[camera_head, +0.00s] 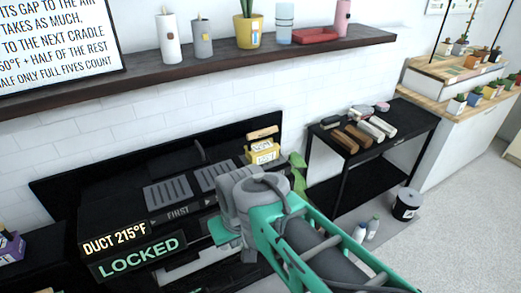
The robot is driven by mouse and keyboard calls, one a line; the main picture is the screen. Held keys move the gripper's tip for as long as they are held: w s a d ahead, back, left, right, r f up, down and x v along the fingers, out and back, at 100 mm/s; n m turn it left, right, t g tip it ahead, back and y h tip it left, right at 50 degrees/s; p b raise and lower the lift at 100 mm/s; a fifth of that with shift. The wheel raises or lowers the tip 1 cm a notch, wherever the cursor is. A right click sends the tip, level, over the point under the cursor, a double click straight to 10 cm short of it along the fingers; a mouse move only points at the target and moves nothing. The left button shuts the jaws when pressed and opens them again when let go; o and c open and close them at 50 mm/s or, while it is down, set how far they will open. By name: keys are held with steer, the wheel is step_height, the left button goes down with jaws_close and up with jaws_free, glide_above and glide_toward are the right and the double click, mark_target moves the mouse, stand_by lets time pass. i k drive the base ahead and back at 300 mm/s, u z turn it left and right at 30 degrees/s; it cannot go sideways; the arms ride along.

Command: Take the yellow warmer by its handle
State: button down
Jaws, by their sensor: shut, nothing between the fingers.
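The yellow warmer (262,155) is a small yellow box with a white label on its front. It stands at the right rear of the black counter unit, beyond my arm. Its light wooden handle (262,133) runs across above the box and is clear of my arm in this view. My grey and green arm reaches in from the lower right, and its bent part is in front of the counter, below the warmer. I cannot make out any fingers; my gripper appears to be hidden behind my own arm. Nothing is seen touching the warmer.
Two grey slatted grates (167,194) lie left of the warmer. A "LOCKED" sign (138,258) faces front. A lime-green object (298,172) is close right of the warmer. A shelf (190,60) overhangs behind. A black side table (375,178) stands right.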

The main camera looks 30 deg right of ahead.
mark_target(263, 151)
steer(key=u, duration=3.3)
steer(key=k, duration=1.8)
steer(key=z, duration=1.25)
steer(key=i, duration=1)
steer(key=u, duration=0.05)
